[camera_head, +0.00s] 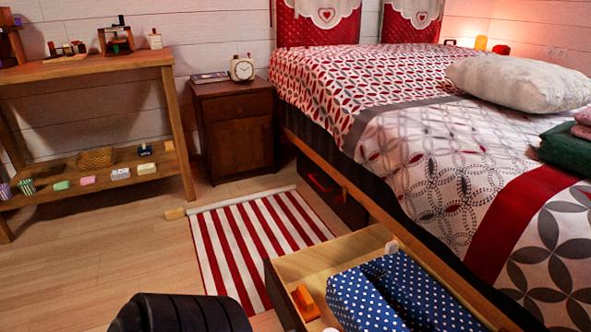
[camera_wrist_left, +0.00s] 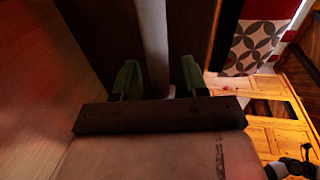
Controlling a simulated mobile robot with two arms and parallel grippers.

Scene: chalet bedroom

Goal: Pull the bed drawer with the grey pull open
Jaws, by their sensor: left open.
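In the head view a bed drawer (camera_head: 290,262) stands pulled out from the near side of the bed, with a blue polka-dot cloth (camera_head: 385,295) and an orange item (camera_head: 305,302) inside. Its pull is hidden there. A second drawer (camera_head: 345,206) with a red pull (camera_head: 322,182) is shut. In the left wrist view my left gripper (camera_wrist_left: 158,80) is open, its two green-tipped fingers on either side of a grey upright bar (camera_wrist_left: 153,40) against dark brown panels (camera_wrist_left: 100,35). I cannot tell whether the fingers touch it.
A red-and-white striped rug (camera_head: 250,240) lies beyond the open drawer. A nightstand (camera_head: 238,135) stands by the bed head, and a wooden shelf table (camera_head: 90,68) with small items stands at left. The floor (camera_head: 95,270) between is mostly clear.

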